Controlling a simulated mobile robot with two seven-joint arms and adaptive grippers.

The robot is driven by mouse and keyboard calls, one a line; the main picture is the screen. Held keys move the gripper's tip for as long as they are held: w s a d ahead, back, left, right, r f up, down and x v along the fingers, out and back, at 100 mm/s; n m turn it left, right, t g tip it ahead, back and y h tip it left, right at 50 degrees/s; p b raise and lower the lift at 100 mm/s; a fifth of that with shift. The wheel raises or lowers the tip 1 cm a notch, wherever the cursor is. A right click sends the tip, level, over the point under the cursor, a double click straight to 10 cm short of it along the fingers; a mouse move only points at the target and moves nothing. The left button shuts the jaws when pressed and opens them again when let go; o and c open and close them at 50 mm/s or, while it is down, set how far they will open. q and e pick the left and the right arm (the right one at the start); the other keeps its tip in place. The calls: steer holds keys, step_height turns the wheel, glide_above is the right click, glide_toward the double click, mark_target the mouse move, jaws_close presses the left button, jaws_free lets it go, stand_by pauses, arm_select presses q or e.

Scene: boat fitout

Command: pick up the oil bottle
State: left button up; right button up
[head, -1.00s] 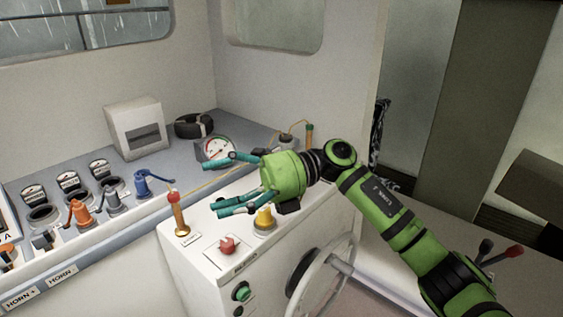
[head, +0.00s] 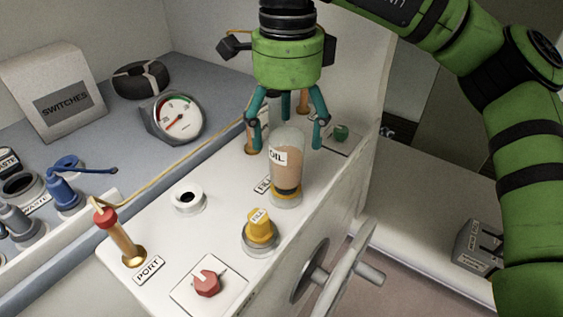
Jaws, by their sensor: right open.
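The oil bottle (head: 287,168) is a clear cylinder with brownish contents and a white OIL label. It stands upright on the white console top (head: 215,228). My right gripper (head: 286,146) points down from above, with its teal fingers spread on either side of the bottle's upper part. The fingers look apart from the bottle, and the gripper is open. My left gripper is not in view.
A yellow FILL cap (head: 259,229) stands just in front of the bottle. A white ring socket (head: 188,197), a red-topped PORT lever (head: 121,236) and a red knob (head: 207,282) are nearby. A handwheel (head: 340,270) sticks out from the console's side.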

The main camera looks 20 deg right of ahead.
mark_target(287, 158)
steer(key=shift+s+f, duration=0.25)
steer(key=shift+f+p, duration=0.3)
steer(key=shift+p, duration=0.15)
steer(key=f+p, duration=0.2)
steer(key=f, duration=0.1)
steer(key=w+f, duration=0.1)
steer(key=shift+d+f+p, duration=0.2)
steer(key=shift+f+p, duration=0.15)
steer(key=shift+p, duration=0.05)
steer(key=shift+s+f, duration=0.1)
steer(key=shift+f, duration=0.5)
steer(key=shift+a, duration=0.1)
steer(key=c, duration=1.6)
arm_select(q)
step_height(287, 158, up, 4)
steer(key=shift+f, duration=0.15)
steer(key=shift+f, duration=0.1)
arm_select(e)
steer(key=shift+r, duration=0.1)
